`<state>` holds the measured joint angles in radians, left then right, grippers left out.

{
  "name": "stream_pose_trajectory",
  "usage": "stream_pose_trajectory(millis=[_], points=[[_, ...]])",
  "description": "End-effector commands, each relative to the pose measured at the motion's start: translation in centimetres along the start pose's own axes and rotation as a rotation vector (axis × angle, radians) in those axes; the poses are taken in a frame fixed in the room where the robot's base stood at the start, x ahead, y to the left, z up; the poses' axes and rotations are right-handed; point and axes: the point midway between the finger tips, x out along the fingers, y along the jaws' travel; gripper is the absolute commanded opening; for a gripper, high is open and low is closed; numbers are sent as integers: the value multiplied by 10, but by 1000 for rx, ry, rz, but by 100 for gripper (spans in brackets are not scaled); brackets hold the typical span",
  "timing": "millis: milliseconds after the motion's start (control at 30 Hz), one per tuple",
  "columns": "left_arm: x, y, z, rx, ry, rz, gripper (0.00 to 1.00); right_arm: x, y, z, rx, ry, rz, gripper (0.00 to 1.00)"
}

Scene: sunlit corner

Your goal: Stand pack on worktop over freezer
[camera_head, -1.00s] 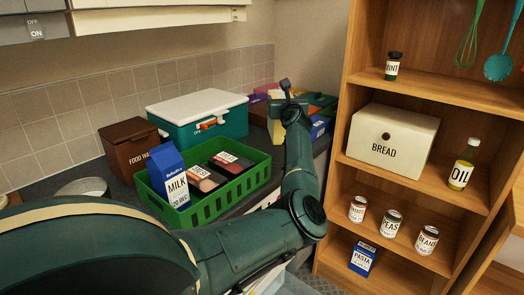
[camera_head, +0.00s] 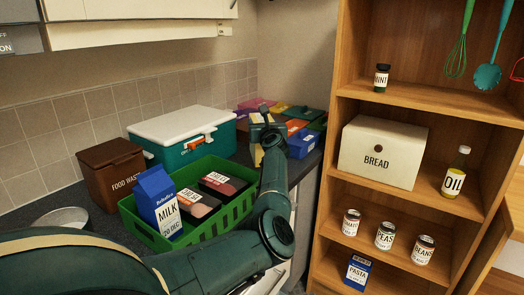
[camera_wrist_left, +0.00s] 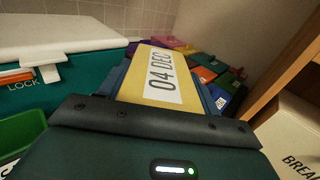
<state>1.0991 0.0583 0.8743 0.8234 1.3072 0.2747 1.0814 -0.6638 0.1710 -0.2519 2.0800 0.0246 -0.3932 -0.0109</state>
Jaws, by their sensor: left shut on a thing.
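My left gripper (camera_head: 268,134) is at the end of the arm reaching over the dark worktop (camera_head: 104,226). It is shut on a pack with a yellow face (camera_head: 257,157), partly hidden behind the gripper in the head view. In the left wrist view the pack (camera_wrist_left: 160,72) shows a yellow and white face reading "04 DEC", between the fingers. I cannot tell whether its base touches the worktop. The pack is right of the teal cool box and in front of the coloured boxes. No freezer is clearly identifiable. My right gripper is not in view.
A teal cool box (camera_head: 176,155) with a white lid, a brown food waste bin (camera_head: 112,178) and a green crate (camera_head: 205,228) with milk stand left. Several coloured boxes (camera_head: 302,146) crowd the back corner. A wooden shelf unit (camera_head: 335,165) stands right.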

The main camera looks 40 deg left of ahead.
Motion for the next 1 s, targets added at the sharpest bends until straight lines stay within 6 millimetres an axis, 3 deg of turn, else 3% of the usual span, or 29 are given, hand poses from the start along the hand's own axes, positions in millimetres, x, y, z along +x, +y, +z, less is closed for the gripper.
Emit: stream_pose_trajectory(millis=[167, 433, 900, 933, 1000], points=[[1, 1, -14, 1, -7, 1, 0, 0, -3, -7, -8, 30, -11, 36], [1, 1, -48, 3, -6, 1, 0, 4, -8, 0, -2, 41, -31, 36], [1, 1, -55, -2, -7, 1, 0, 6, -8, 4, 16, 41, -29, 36], [0, 0, -56, -1, -2, 1, 66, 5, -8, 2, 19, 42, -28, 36], [0, 0, -56, -1, -2, 1, 72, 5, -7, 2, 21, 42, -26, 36]])
